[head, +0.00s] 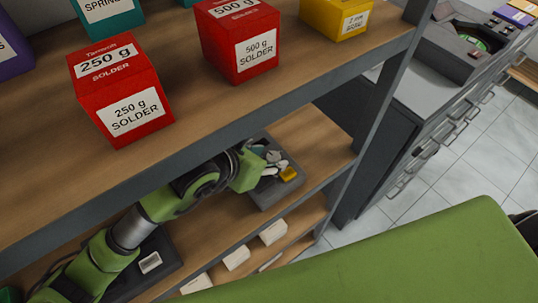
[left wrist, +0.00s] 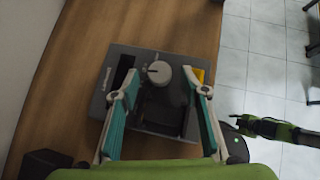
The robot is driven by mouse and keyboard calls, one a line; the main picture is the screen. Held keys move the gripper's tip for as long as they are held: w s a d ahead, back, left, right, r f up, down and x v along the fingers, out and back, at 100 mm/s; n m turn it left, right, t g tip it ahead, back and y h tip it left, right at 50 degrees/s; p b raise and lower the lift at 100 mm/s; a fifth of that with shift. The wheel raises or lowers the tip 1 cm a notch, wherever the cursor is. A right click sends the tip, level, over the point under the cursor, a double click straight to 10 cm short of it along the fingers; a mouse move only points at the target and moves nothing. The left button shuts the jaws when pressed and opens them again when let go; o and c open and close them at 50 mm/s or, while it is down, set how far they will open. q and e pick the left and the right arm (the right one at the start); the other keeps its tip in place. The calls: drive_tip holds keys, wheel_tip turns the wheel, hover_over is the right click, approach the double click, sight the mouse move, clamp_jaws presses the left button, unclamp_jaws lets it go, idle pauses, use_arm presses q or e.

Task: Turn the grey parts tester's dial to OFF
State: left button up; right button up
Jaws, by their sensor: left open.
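The grey parts tester (head: 283,189) sits on the shelf below the solder boxes, partly hidden by my left arm in the head view. In the left wrist view the tester (left wrist: 150,58) shows from above, with a round light-grey dial (left wrist: 160,73) near its middle. A short dark mark lies at the dial's left side; its label is too small to read. My left gripper (left wrist: 160,82) is open, its two teal-padded fingers on either side of the dial, with a gap to it. Whether it is at the dial's height I cannot tell. The gripper (head: 265,165) also shows at the tester in the head view.
Red solder boxes (head: 120,92) stand on the shelf above my left arm. A yellow part (left wrist: 197,76) is at the tester's right side, near a finger. White bins (head: 237,258) sit on a lower shelf. A green arm with a dark end (left wrist: 270,128) shows over the tiled floor.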

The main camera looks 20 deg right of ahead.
use_arm(q)
drive_tip(key=v, duration=0.6)
drive_tip(key=shift+s+a+r, duration=0.1)
drive_tip(key=shift+a+r, duration=0.15)
drive_tip(key=shift+r, duration=0.05)
